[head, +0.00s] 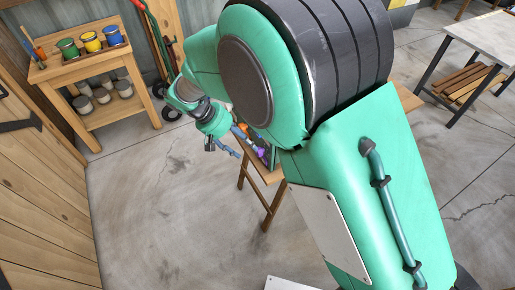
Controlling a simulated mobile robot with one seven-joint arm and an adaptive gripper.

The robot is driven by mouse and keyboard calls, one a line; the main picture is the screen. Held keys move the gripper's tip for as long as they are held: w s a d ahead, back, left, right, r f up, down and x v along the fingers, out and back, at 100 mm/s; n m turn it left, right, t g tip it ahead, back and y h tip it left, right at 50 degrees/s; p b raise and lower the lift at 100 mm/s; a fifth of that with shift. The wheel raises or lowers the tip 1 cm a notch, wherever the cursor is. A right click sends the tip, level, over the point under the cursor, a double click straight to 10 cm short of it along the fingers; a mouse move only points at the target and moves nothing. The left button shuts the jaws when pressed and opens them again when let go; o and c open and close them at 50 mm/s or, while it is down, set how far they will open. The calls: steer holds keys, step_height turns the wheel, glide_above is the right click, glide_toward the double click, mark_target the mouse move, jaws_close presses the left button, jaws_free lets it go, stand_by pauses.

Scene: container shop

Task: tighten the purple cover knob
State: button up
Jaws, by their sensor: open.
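A small purple piece (261,152), which looks like the cover knob, shows at the edge of a wooden bench (270,174), partly hidden behind my arm. My gripper (236,143) is just left of it, at the end of the green wrist. Its fingers appear as thin bluish shapes and are open. Nothing shows held between them. The gap between the fingers and the purple piece is too small in this view to judge, and I cannot tell whether they touch.
A wooden shelf (92,58) at the upper left holds green, yellow and blue cans, with grey cans below. A table (485,38) stands at the upper right. A plank wall (35,185) is at the left. The concrete floor (165,220) between is clear.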

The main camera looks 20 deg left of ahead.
step_height(320, 180, down, 5)
steer(key=a+n+t+h, duration=0.1)
steer(key=a+n+h, duration=0.1)
steer(key=n+t+h, duration=0.4)
steer(key=n+t, duration=0.4)
steer(key=n, duration=0.3)
glide_toward(256, 153)
steer(key=s+a, duration=0.1)
steer(key=s, duration=0.2)
steer(key=shift+a+f+n+t+h+p, duration=0.3)
steer(key=shift+a+n+t, duration=0.35)
steer(key=shift+n, duration=0.25)
steer(key=shift+d, duration=0.1)
steer(key=b+x, duration=0.1)
steer(key=x, duration=1.2)
steer(key=shift+w+d, duration=0.2)
steer(key=shift+w, duration=0.1)
steer(key=c, duration=1.2)
